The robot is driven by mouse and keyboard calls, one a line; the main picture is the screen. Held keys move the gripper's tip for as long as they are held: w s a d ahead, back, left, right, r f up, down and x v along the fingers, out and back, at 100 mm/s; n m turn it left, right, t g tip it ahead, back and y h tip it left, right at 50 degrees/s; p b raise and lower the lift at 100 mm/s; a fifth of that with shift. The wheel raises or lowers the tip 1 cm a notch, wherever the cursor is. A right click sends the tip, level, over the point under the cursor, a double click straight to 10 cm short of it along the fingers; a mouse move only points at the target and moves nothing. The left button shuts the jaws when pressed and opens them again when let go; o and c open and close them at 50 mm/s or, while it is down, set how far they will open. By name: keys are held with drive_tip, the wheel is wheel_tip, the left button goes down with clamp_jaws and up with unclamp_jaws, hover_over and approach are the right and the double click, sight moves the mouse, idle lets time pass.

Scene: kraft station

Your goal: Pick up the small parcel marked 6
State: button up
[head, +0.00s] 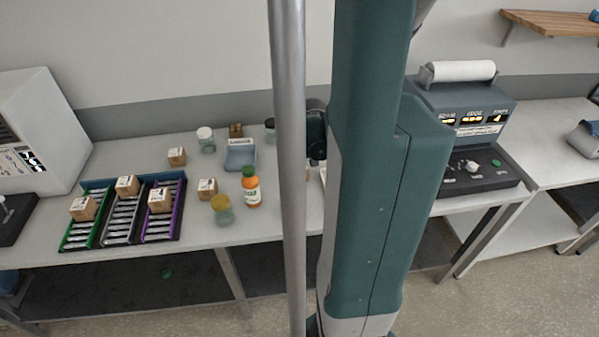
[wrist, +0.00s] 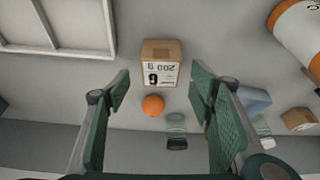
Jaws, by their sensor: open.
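A small brown parcel (wrist: 161,53) with a white label stands on the pale table in the wrist view. Its print is upside down; a bold dark mark looks like a 6 or a 9. My gripper (wrist: 160,88) is open and empty, one finger on each side of the view, and the parcel is beyond the fingertips, roughly centred between them. In the head view my arm and a grey pole hide much of the middle; a sliver of a brown box (head: 308,173) shows beside the pole, and I cannot tell if it is this parcel.
An orange ball (wrist: 153,105) lies close to the parcel. A white divided tray (wrist: 62,50) is at upper left, an orange-and-white bottle (wrist: 300,30) at upper right. In the head view, several parcels sit on coloured racks (head: 75,234), with jars and a bottle (head: 250,187) nearby.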

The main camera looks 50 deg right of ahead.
sight(300, 166)
drive_tip(key=shift+b+x, duration=0.4)
drive_tip(key=shift+x, duration=2)
drive_tip(key=c, duration=1.1)
drive_tip(key=shift+r+p, duration=0.85)
drive_tip(key=shift+r, duration=4.15)
